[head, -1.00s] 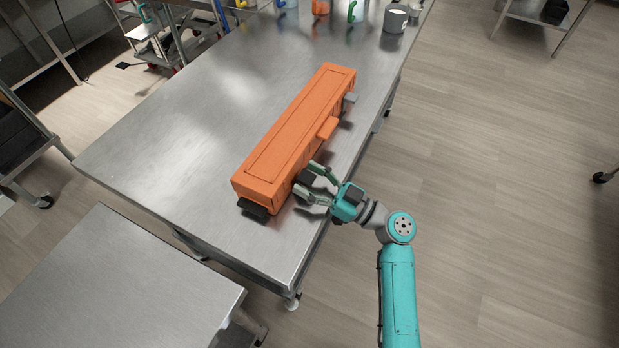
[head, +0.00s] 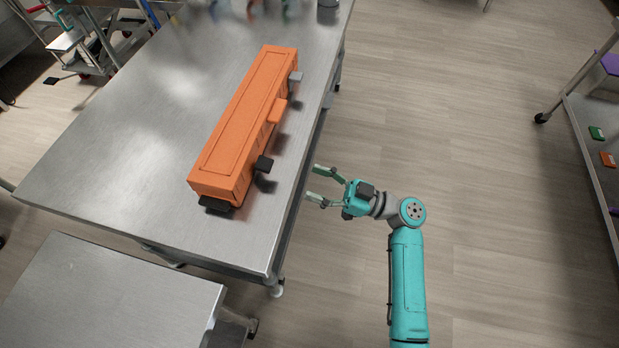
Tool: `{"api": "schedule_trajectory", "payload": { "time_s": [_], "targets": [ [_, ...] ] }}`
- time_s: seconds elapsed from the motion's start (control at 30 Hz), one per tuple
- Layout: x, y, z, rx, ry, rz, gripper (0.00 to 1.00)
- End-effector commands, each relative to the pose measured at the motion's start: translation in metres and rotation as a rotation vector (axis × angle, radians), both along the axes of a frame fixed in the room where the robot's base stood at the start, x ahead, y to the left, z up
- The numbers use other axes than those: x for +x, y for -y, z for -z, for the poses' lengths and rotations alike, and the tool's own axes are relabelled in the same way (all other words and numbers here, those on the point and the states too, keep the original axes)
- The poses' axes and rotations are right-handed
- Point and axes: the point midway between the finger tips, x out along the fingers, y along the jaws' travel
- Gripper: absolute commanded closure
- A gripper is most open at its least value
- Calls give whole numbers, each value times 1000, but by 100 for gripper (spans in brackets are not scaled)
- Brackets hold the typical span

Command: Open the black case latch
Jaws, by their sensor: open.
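A long orange case (head: 240,125) lies on the steel table. The black latch (head: 264,164) sticks out from the case's right long side, toward the near end, with a dark shadow on the table below it. I cannot tell whether it is unlatched. My gripper (head: 312,183) is open and empty, to the right of the black latch and apart from it, at or just past the table's right edge. Its two fingers point left toward the case.
A grey latch (head: 296,77) and an orange handle (head: 277,111) also stick out on the case's right side. A dark piece (head: 217,204) is at its near end. The steel table (head: 120,165) is bare left of the case. Open floor lies right of the table.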

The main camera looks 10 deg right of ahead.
Motion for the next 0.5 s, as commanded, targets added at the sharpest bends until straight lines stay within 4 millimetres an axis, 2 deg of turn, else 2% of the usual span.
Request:
{"api": "schedule_trajectory", "payload": {
  "time_s": [0.27, 0.5],
  "targets": [
    [0, -1, -1, -6, -1, -2, 38],
    [3, -13, -20, -173, -52, -16, 38]
  ]
}}
